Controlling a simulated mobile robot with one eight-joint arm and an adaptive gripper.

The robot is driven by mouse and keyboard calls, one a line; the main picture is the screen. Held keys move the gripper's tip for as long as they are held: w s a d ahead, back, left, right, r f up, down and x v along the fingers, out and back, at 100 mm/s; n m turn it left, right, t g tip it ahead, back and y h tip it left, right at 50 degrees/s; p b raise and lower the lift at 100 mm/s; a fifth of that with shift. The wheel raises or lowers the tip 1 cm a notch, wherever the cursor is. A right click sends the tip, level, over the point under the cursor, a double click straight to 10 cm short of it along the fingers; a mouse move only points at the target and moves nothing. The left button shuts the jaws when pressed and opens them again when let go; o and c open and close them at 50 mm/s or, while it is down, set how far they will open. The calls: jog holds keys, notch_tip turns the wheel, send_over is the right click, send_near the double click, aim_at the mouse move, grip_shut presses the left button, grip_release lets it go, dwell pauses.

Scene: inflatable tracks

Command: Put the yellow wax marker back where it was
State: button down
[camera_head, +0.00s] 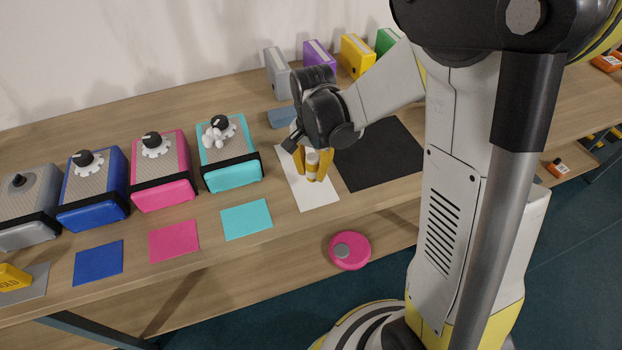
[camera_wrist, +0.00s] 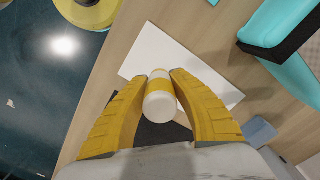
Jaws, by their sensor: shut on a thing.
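My gripper (camera_head: 313,172) is at the white sheet (camera_head: 319,199) on the table, with its yellow fingers pointing down. In the wrist view, my gripper (camera_wrist: 160,82) is shut on the yellow wax marker (camera_wrist: 159,86), a short cylinder with white ends and a yellow band. The marker also shows between the fingers in the head view (camera_head: 312,157), partly hidden by them. It is over the white sheet (camera_wrist: 150,50); I cannot tell whether it touches it.
A black mat (camera_head: 385,155) lies right of the sheet. Left stand turquoise (camera_head: 232,174), pink (camera_head: 163,193), blue (camera_head: 92,212) and grey (camera_head: 25,228) boxes with knobs, with coloured cards before them. Binders (camera_head: 318,58) stand behind. A pink disc (camera_head: 349,251) is on the lower shelf.

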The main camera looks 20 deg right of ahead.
aim_at(312, 180)
jog(key=shift+f+b, duration=0.85)
jog(key=shift+f, duration=1.1)
jog(key=shift+f, duration=0.25)
jog(key=c, duration=1.2)
grip_release()
jog(key=shift+r, duration=0.1)
jog(key=shift+r, duration=0.1)
